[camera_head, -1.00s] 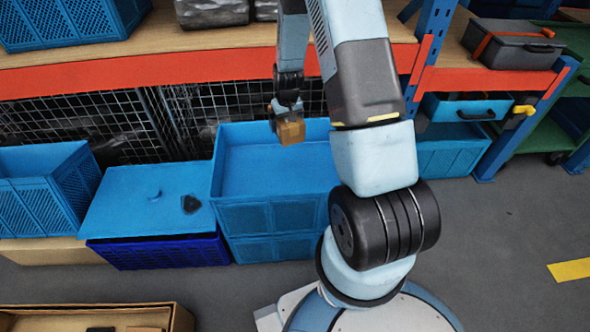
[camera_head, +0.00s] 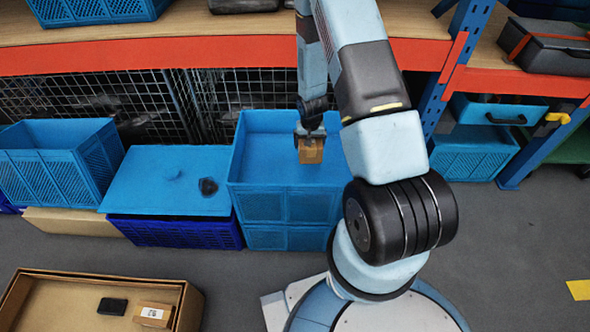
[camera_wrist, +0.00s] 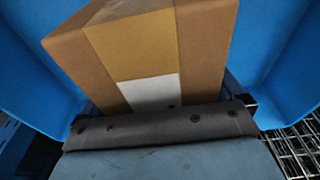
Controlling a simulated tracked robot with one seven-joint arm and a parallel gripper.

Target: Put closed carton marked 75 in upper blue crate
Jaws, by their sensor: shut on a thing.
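My gripper (camera_head: 310,134) is shut on a small brown closed carton (camera_head: 310,151). In the wrist view the carton (camera_wrist: 145,50) fills the upper middle, with a tan tape strip and part of a white label; no number can be read. The upper blue crate (camera_head: 262,176) is the top one of a stack of two beside my arm. The carton hangs over this crate's opening, near its middle. Blue crate walls (camera_wrist: 275,35) show on both sides of the carton in the wrist view. My arm hides the crate's right end.
A blue lidded crate (camera_head: 165,182) with a small dark object (camera_head: 208,186) on it stands left of the stack. An open carton box (camera_head: 60,285) at the front left holds a black item and another small carton (camera_head: 153,314). The orange shelf edge (camera_head: 180,50) runs behind.

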